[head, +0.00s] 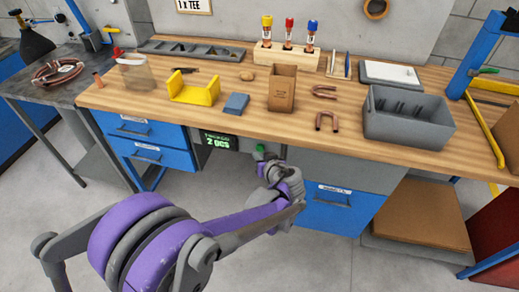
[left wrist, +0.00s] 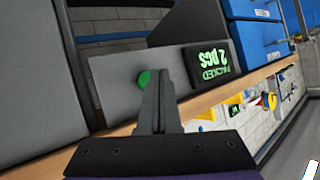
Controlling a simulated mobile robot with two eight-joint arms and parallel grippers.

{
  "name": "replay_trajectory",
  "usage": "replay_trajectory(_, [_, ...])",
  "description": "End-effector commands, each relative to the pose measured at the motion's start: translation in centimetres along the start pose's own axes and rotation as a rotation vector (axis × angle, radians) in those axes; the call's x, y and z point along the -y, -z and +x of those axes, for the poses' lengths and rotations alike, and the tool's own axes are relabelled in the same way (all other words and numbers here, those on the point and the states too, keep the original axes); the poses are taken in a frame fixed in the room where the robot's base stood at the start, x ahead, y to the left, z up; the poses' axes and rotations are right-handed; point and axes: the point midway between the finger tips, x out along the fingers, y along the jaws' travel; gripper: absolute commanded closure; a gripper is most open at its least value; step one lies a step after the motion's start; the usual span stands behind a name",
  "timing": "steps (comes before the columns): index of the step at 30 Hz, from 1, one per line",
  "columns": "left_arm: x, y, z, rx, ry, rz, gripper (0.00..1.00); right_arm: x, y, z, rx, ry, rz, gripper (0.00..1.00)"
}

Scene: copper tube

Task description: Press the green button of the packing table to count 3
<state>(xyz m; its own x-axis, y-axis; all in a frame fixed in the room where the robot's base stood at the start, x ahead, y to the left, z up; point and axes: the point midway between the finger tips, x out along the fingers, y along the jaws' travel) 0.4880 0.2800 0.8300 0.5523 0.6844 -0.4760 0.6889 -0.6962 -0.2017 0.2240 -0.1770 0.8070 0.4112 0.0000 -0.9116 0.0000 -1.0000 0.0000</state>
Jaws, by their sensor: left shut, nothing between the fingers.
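The green button (head: 260,148) is on the grey front panel under the edge of the packing table (head: 180,105). It also shows in the left wrist view (left wrist: 144,79), partly hidden behind my fingers. The counter display (head: 217,142) left of the button reads "2 PCS" in green; it appears upside down in the left wrist view (left wrist: 210,67). My left gripper (head: 266,157) is shut and empty, its tips right at the button. I cannot tell whether they touch it. My right gripper is out of view.
Blue drawers (head: 140,130) flank the panel below the tabletop. On the table are a yellow holder (head: 195,88), a cardboard box (head: 282,88), copper bends (head: 327,121) and a grey bin (head: 408,125). Floor space in front is clear.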

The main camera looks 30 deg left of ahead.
Motion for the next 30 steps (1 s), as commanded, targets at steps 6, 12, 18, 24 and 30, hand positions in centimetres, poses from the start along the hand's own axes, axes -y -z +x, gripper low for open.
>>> replay_trajectory(6, [-0.33,0.32,0.43,0.0,0.0,0.0,1.0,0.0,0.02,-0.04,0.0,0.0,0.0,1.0])
replay_trajectory(12, [-0.3,0.3,0.42,0.0,0.0,0.0,1.0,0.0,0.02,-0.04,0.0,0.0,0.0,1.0])
replay_trajectory(18, [-0.34,0.35,0.48,0.0,0.0,0.0,1.0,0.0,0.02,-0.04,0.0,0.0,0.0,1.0])
replay_trajectory(24, [-0.46,0.47,0.64,0.0,0.0,0.0,1.0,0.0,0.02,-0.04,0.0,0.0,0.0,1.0])
replay_trajectory(30, [-0.58,0.59,0.81,0.0,0.0,0.0,1.0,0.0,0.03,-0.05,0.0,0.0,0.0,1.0])
